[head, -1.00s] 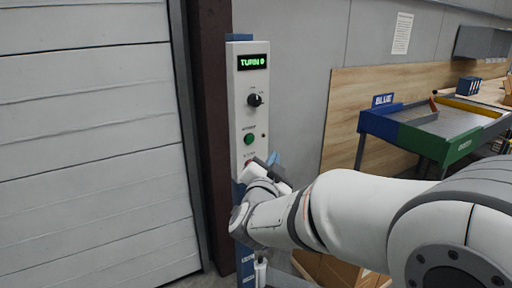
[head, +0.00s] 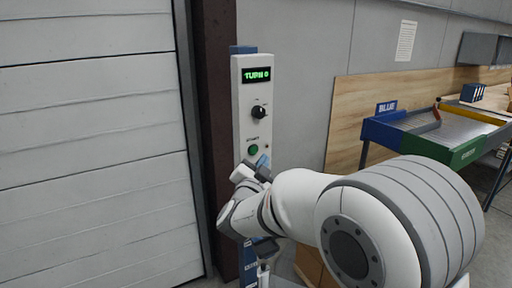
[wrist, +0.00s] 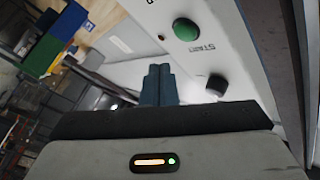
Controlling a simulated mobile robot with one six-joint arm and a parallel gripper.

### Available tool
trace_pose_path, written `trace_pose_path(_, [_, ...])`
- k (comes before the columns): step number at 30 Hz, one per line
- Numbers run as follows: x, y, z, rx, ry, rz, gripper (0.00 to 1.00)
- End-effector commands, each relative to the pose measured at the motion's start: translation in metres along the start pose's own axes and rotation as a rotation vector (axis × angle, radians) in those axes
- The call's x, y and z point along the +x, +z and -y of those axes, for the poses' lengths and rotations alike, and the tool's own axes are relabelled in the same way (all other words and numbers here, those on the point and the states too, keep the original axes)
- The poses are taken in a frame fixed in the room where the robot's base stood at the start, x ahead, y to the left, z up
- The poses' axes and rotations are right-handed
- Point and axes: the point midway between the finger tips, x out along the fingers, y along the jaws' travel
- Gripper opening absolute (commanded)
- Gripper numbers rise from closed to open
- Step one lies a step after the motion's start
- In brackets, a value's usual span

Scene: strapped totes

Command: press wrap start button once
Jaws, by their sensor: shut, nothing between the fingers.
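The green start button (head: 253,149) is on a tall white control panel (head: 239,128), below a black knob (head: 259,112) and a display (head: 257,74) that reads "TURN 0". My gripper (head: 263,161) is just below and right of the button in the head view, its blue fingertips shut and empty. In the wrist view the shut fingers (wrist: 158,85) point toward the panel, apart from the green button (wrist: 186,29) with its "START" label. The knob also shows there (wrist: 216,84). My arm hides the lower part of the panel in the head view.
A white slatted door (head: 90,150) and a dark red post (head: 215,120) stand left of the panel. A table with blue and green sides (head: 400,138) stands to the right against a wooden board (head: 350,110). A brown box (head: 310,266) is low behind my arm.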

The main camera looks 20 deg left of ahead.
Motion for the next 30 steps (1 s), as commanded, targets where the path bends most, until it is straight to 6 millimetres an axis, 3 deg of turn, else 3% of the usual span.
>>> trace_pose_path(9, [0.018, 0.013, 0.012, 0.0, 0.0, 0.001, 0.0])
trace_pose_path(30, [0.019, 0.013, 0.013, 0.0, 0.001, -0.001, 0.0])
